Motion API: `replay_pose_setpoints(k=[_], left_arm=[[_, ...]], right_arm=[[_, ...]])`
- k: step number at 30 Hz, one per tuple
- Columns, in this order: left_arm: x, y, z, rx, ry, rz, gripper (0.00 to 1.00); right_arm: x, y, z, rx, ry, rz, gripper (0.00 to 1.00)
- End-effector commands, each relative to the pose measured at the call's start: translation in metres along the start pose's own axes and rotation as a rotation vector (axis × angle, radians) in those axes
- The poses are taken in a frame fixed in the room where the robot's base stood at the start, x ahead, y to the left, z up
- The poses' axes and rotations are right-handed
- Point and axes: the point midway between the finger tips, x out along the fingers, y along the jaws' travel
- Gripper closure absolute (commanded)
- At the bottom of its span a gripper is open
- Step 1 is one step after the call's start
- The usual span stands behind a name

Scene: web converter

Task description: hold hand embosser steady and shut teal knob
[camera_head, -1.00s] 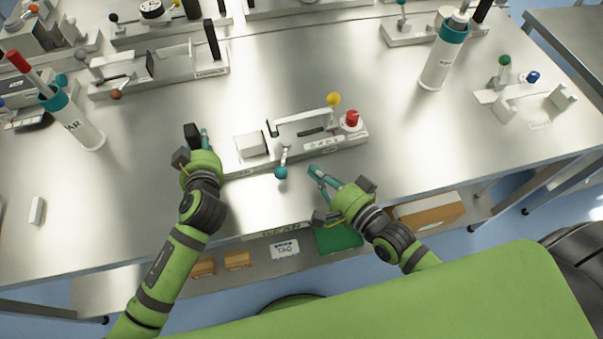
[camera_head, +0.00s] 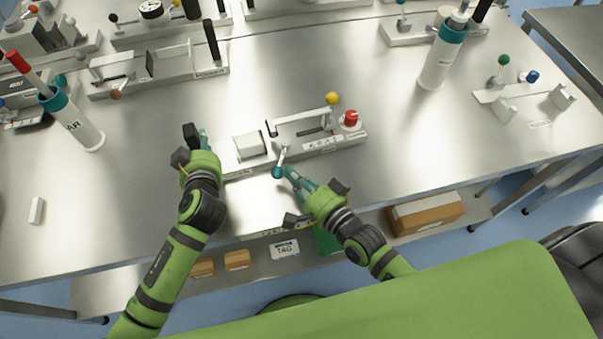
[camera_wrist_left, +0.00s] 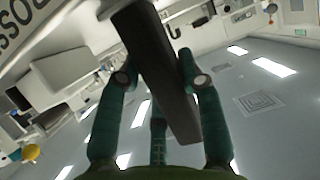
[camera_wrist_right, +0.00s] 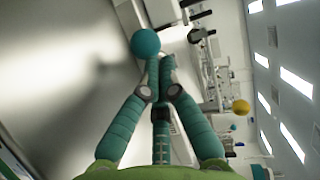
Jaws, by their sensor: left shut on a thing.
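The hand embosser (camera_head: 250,146) is a long pale unit on the steel table, with a dark upright handle (camera_head: 191,132) at its left end. My left gripper (camera_head: 202,142) is shut on that handle, and the left wrist view shows the dark bar (camera_wrist_left: 155,70) between its fingers. The teal knob (camera_head: 278,173) is a ball on a short lever at the front of the embosser; it also shows in the right wrist view (camera_wrist_right: 145,42). My right gripper (camera_head: 290,174) has its fingertips together right beside the knob, on its right. I cannot tell whether they touch.
A yellow ball (camera_head: 332,98) and a red knob (camera_head: 351,118) stand toward the embosser's right end. A white-and-teal bottle (camera_head: 438,66) stands at the back right, another (camera_head: 77,122) at the left. The table between embosser and right-hand bottle is clear.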

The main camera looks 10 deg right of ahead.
Motion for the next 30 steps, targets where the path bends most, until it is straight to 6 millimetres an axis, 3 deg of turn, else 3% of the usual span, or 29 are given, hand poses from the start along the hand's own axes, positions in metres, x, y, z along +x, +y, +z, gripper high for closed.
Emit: replay_pose_setpoints(k=[1, 11, 16, 24, 30], left_arm=[[-0.001, 0.002, 0.013, 0.005, -0.028, 0.004, 1.0], [-0.001, 0.003, 0.013, 0.005, -0.027, 0.005, 1.0], [-0.001, 0.003, 0.013, 0.004, -0.027, 0.005, 1.0], [-0.001, 0.003, 0.013, 0.004, -0.027, 0.005, 1.0], [-0.001, 0.003, 0.013, 0.004, -0.027, 0.005, 1.0]], right_arm=[[0.001, 0.001, 0.004, 0.002, -0.007, 0.001, 1.0], [-0.009, 0.001, -0.004, 0.002, -0.007, 0.001, 1.0], [-0.036, 0.001, -0.026, -0.004, -0.004, 0.001, 1.0], [-0.097, 0.001, -0.021, 0.001, -0.003, 0.003, 1.0], [-0.124, 0.0, -0.019, 0.0, -0.002, 0.0, 1.0]])
